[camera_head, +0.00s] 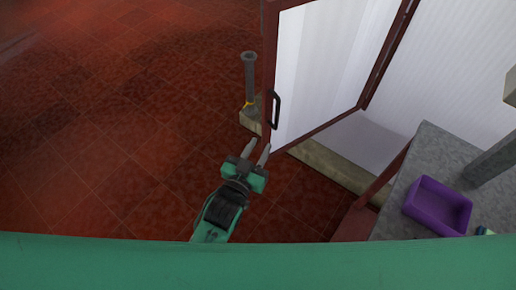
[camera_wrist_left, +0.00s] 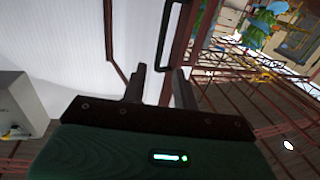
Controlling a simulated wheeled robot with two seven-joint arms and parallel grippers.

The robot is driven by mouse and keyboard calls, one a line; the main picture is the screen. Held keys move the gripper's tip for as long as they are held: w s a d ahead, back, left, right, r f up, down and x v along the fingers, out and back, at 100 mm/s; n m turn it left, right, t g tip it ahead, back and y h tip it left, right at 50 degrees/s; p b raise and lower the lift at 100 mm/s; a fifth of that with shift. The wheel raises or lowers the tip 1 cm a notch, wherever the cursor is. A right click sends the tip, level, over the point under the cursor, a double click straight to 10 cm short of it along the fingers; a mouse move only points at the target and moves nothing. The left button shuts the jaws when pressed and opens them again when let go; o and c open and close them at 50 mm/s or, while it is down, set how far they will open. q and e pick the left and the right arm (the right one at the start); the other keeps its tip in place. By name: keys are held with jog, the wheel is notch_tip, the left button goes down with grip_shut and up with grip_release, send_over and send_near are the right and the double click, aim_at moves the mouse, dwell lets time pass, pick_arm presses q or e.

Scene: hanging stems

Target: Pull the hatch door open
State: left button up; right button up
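The hatch door (camera_head: 325,65) is a white panel in a dark red frame. In the head view it stands at an angle to the pale sill below it. Its black bar handle (camera_head: 274,110) is upright on the left frame edge; it also shows at the top of the left wrist view (camera_wrist_left: 168,35). My left gripper (camera_head: 259,151) is just below the handle in the head view, fingers apart and empty. In the left wrist view its two fingers (camera_wrist_left: 160,86) point toward the handle, which lies beyond the tips, apart from them. My right gripper is not in view.
A grey post (camera_head: 249,78) stands on the pale sill (camera_head: 335,167) left of the door. A grey counter (camera_head: 440,150) with a purple tray (camera_head: 437,207) is at the right. The red tiled floor at left is clear.

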pick_arm(q)
jog(key=c, duration=0.3)
jog(key=shift+w+f, duration=0.1)
jog(key=shift+w, duration=0.05)
grip_shut()
jog(key=w+a+f+n+g+h+b, duration=0.1)
jog(key=w+a+n+g+h+b, duration=0.15)
jog(key=w+a+n, duration=0.9)
jog(key=w+d+n+p, duration=0.3)
jog(key=w+d+n, duration=0.1)
jog(key=d, duration=0.6)
jog(key=shift+w+d+h, duration=0.3)
jog(key=shift+d+h, duration=0.1)
jog(key=shift+h, duration=0.05)
jog(key=shift+p, duration=0.3)
